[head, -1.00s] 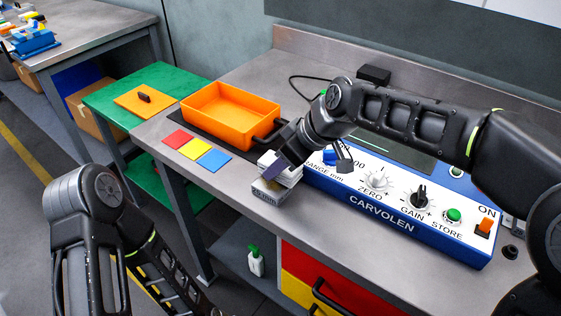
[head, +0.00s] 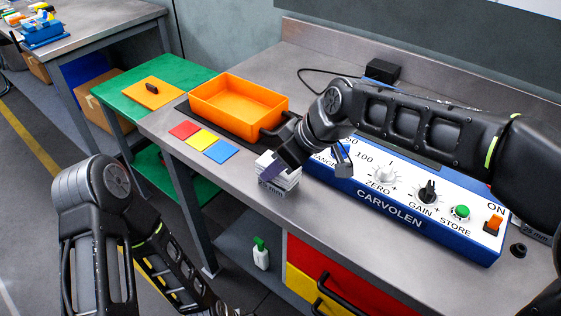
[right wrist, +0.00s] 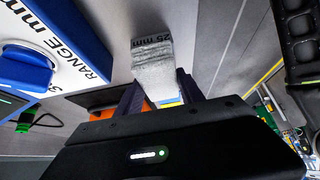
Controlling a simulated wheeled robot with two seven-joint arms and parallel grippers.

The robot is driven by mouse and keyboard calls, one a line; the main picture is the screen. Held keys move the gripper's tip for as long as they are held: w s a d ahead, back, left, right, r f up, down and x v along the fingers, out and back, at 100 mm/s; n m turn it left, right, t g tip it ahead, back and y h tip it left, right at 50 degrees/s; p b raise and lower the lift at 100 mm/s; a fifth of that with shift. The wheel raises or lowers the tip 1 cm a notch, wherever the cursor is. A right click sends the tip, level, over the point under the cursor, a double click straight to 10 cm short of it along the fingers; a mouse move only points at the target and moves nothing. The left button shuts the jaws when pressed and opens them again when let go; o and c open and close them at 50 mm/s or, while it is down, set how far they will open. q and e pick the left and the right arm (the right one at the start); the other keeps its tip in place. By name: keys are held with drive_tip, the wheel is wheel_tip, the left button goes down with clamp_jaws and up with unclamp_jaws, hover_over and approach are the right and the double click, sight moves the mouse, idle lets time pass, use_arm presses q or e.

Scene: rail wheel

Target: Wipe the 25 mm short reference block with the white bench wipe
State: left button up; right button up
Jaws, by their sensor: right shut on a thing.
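The white bench wipe (head: 289,179) is in my right gripper (head: 277,169), low over the bench's front edge. In the right wrist view the wipe (right wrist: 152,72) sits between the two fingers and lies against the 25 mm short reference block (right wrist: 151,42). The block is grey, and its "25 mm" marking shows past the wipe's edge. In the head view the wipe and gripper hide most of the block. My left arm hangs at the lower left of the head view, and its gripper is out of the picture.
The blue and white CARVOLEN unit (head: 385,205) with knobs stands just right of the block. An orange bin (head: 236,112) stands behind to the left. Red, yellow (head: 203,139) and blue squares lie left of the block. Bare bench lies in front of the unit.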

drive_tip(key=shift+s+a+f+b, duration=0.1)
drive_tip(key=shift+s+a+b, duration=0.1)
drive_tip(key=shift+s+a, duration=0.4)
drive_tip(key=shift+s+a+f+b, duration=0.15)
drive_tip(key=shift+s+a, duration=0.2)
drive_tip(key=shift+s, duration=0.35)
drive_tip(key=shift+r, duration=0.1)
drive_tip(key=shift+w+d, duration=0.95)
drive_tip(key=shift+w, duration=0.3)
drive_tip(key=shift+w+d, duration=1)
drive_tip(key=shift+w, duration=0.3)
